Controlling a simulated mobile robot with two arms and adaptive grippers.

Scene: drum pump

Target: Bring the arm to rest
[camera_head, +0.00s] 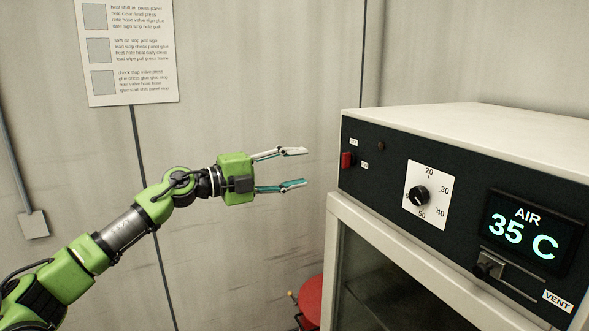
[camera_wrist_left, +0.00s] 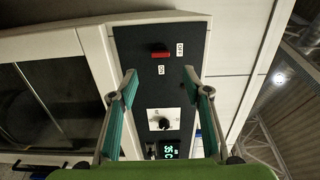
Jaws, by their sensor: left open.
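My left gripper (camera_head: 291,169) is at the end of the green left arm, which reaches in from the left. Its two fingers are spread, with nothing between them, in the air left of the control panel (camera_head: 390,160). In the left wrist view the open fingers (camera_wrist_left: 160,78) frame the panel, apart from it. The panel has a red switch (camera_head: 347,160), also in the wrist view (camera_wrist_left: 160,55), and a black dial (camera_head: 418,196). Its display (camera_head: 524,232) reads AIR 35 C. A vent slider (camera_head: 488,266) is below. My right gripper is not in view.
The panel is on a white-topped cabinet unit (camera_head: 480,135) with a dark glass front (camera_head: 385,285) below, filling the right side. A red round object (camera_head: 311,300) stands low beside it. A sign (camera_head: 127,50) hangs on the pale wall. Space around the left gripper looks free.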

